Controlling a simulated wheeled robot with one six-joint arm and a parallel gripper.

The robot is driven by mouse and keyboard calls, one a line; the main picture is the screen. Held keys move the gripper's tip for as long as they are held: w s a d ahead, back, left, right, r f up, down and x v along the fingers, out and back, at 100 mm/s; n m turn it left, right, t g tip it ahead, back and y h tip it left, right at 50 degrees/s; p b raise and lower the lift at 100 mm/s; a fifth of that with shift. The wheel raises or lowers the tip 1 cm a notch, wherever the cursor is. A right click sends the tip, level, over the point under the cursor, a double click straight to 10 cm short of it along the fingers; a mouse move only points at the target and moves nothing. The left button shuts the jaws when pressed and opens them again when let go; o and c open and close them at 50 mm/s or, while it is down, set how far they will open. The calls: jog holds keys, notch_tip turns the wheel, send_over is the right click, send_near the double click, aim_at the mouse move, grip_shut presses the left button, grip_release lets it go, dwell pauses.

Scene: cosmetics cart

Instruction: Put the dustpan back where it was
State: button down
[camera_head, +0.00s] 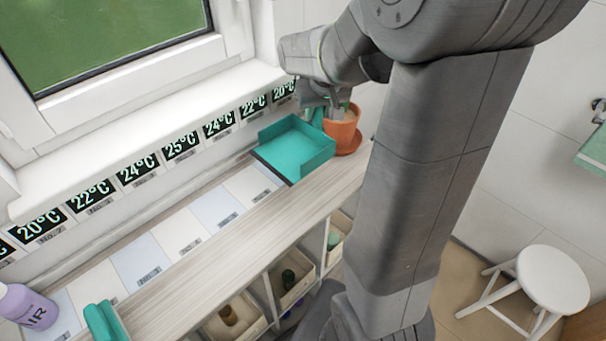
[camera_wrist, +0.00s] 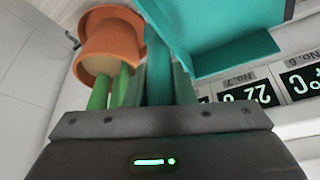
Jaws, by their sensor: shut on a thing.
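The teal dustpan (camera_head: 297,148) is at the far end of the counter, just left of the terracotta pot, its open pan facing up and its dark front edge toward the counter labels. My gripper (camera_head: 323,106) is shut on its handle, at the pan's back right. In the wrist view, the teal handle (camera_wrist: 159,75) runs between my fingers (camera_wrist: 160,95) and the pan (camera_wrist: 215,35) shows at the top. I cannot tell whether the pan touches the counter.
Temperature displays (camera_head: 182,146) line the wall. A purple bottle (camera_head: 27,305) and another teal object (camera_head: 104,322) are at the near left. The middle labels (camera_head: 180,235) are clear.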

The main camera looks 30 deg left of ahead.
aim_at(314, 142)
jog(key=shift+s+a+f, duration=0.15)
jog(key=shift+s+f, duration=0.05)
jog(key=shift+f, duration=0.05)
notch_tip(314, 142, down, 9)
jog(key=shift+f, duration=0.15)
jog(key=shift+f, duration=0.1)
jog(key=shift+f, duration=0.15)
jog(key=c, duration=1.2)
grip_release()
